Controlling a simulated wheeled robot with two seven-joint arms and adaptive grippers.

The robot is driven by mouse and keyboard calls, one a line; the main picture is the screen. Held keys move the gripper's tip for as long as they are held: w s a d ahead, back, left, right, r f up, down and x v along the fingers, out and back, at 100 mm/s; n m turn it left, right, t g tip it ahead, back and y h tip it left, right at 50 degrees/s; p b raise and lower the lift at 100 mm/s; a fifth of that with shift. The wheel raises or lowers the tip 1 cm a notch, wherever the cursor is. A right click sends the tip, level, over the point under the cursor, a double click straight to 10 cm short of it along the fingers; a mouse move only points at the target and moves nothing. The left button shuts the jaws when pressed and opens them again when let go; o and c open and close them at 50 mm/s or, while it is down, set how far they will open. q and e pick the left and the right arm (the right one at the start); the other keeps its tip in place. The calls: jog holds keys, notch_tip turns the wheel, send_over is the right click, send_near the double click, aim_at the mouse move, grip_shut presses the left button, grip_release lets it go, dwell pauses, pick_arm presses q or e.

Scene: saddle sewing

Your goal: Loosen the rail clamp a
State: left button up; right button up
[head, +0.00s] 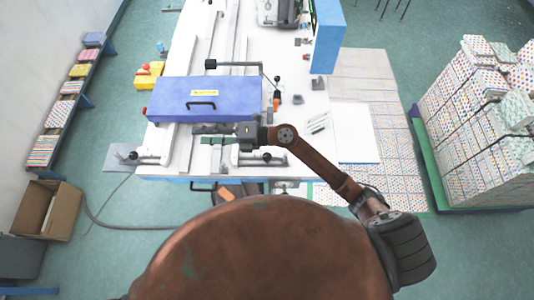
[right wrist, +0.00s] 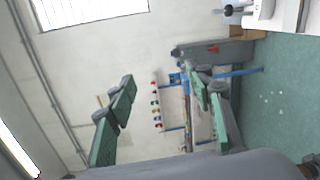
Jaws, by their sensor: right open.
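Two clamp-like fittings with dark knobs sit at the table's front edge: a left one (head: 135,156) and a right one (head: 262,158). I cannot tell which is rail clamp a. My right gripper (head: 207,133) reaches in from the right and points left, just in front of the blue box and above the rails near the right fitting. In the right wrist view, its green-padded fingers (right wrist: 163,105) are spread apart with nothing between them. No clamp shows between them there; the wall and floor lie beyond. My left gripper is not in view.
The blue box (head: 178,97) with a black handle stands on the white table (head: 312,98) behind the gripper. A blue panel (head: 328,37) rises at the back right. Printed stacks (head: 480,125) stand right, a cardboard box (head: 48,208) left. Open floor lies at left.

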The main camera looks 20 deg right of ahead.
notch_tip(320, 180, down, 6)
jog(key=s+n+g+h, duration=0.2)
jog(key=n+g+h, duration=0.3)
jog(key=g+h, duration=0.1)
jog(key=h, duration=1)
send_over(267, 156)
jog(key=f, duration=0.8)
jog(key=f+p, duration=0.1)
jog(key=f, duration=0.4)
jog(key=shift+a, duration=0.35)
jog(key=shift+w+d+f, duration=0.1)
jog(key=shift+d+f, duration=0.1)
jog(key=shift+d, duration=0.15)
notch_tip(267, 156, down, 7)
jog(key=shift+f+p, duration=0.2)
jog(key=shift+p, duration=0.55)
jog(key=shift+c, duration=0.4)
jog(key=c, duration=1.1)
